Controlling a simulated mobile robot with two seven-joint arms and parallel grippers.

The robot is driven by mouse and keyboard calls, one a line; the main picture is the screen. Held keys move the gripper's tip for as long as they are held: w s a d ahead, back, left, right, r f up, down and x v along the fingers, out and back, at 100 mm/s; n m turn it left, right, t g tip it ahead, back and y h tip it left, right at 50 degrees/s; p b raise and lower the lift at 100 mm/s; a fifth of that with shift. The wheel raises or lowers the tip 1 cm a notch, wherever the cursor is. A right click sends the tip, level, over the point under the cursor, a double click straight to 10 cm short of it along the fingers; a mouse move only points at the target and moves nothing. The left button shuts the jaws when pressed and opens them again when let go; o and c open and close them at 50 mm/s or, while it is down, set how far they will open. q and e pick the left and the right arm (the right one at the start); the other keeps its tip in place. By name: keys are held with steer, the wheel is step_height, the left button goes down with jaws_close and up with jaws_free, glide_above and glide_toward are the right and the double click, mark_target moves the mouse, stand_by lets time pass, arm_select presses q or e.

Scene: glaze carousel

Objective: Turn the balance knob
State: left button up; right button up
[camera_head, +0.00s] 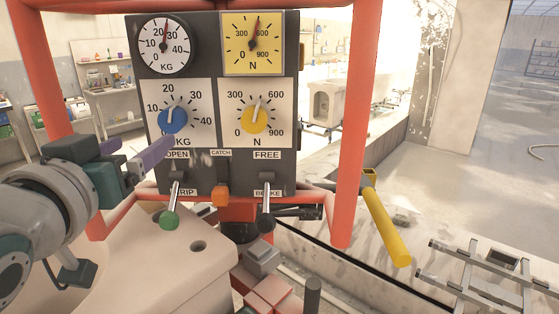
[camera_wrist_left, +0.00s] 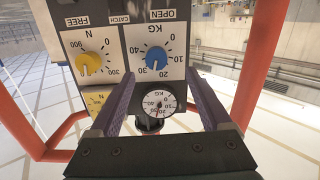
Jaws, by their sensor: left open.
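On the dark control panel (camera_head: 220,165) are a blue knob (camera_head: 172,120) on a KG scale and a yellow knob (camera_head: 254,118) on an N scale. The blue knob's white pointer aims roughly up, near 20. The yellow knob's pointer also aims up. My left gripper (camera_head: 150,158), with purple fingers, is at the panel's lower left. In the left wrist view, which shows the panel upside down, the open fingers (camera_wrist_left: 161,80) are empty, with the blue knob (camera_wrist_left: 158,63) seen between and just beyond them. Contact cannot be told. My right gripper is not in view.
A KG gauge (camera_head: 164,46) and a yellow N gauge (camera_head: 252,43) sit above the knobs. Below are a green-tipped lever (camera_head: 170,217), an orange catch (camera_head: 221,190) and a black-tipped lever (camera_head: 266,220). Red posts (camera_head: 357,120) flank the panel. A yellow handle (camera_head: 388,225) sticks out right.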

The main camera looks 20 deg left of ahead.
mark_target(170, 121)
arm_select(q)
steer(key=shift+t, duration=0.5)
steer(key=x, duration=0.3)
steer(key=p+x, duration=0.1)
steer(key=x, duration=0.5)
steer(key=shift+w+d+r, duration=0.1)
steer(key=shift+w+d, duration=0.1)
steer(key=shift+w, duration=0.2)
steer(key=shift+w+a, duration=0.15)
steer(key=shift+w, duration=0.35)
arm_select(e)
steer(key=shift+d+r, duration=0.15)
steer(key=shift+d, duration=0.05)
arm_select(q)
steer(key=shift+c, duration=0.4)
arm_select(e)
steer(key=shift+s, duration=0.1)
arm_select(q)
jaws_close()
